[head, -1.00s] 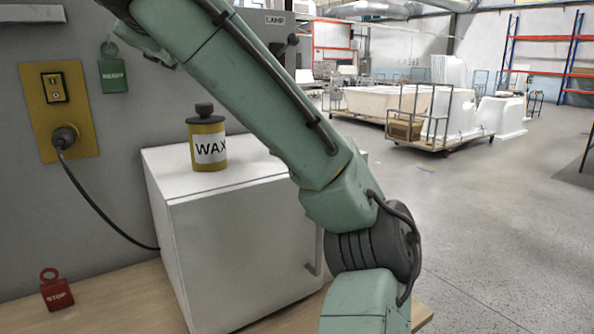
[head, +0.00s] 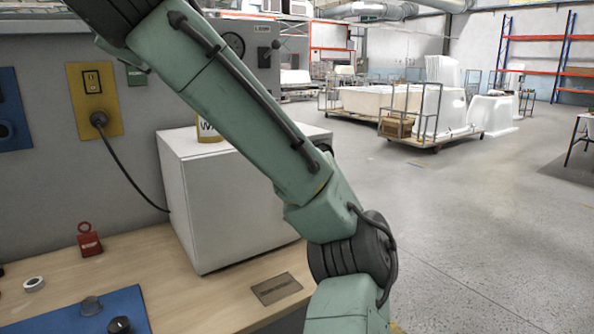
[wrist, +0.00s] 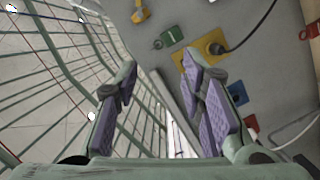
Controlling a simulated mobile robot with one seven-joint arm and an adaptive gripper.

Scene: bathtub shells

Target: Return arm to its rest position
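My arm, pale green with dark joints, crosses the head view from the bottom centre to the upper left. Its end is outside that view. In the wrist view my gripper (wrist: 158,80) shows two fingers with purple pads, spread apart with nothing between them. I cannot tell how far the fingers are from either.
A white cabinet (head: 195,215) stands on the wooden bench (head: 190,290), with a yellow wax can (head: 207,134) on top, partly behind my arm. The floor at right is open.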

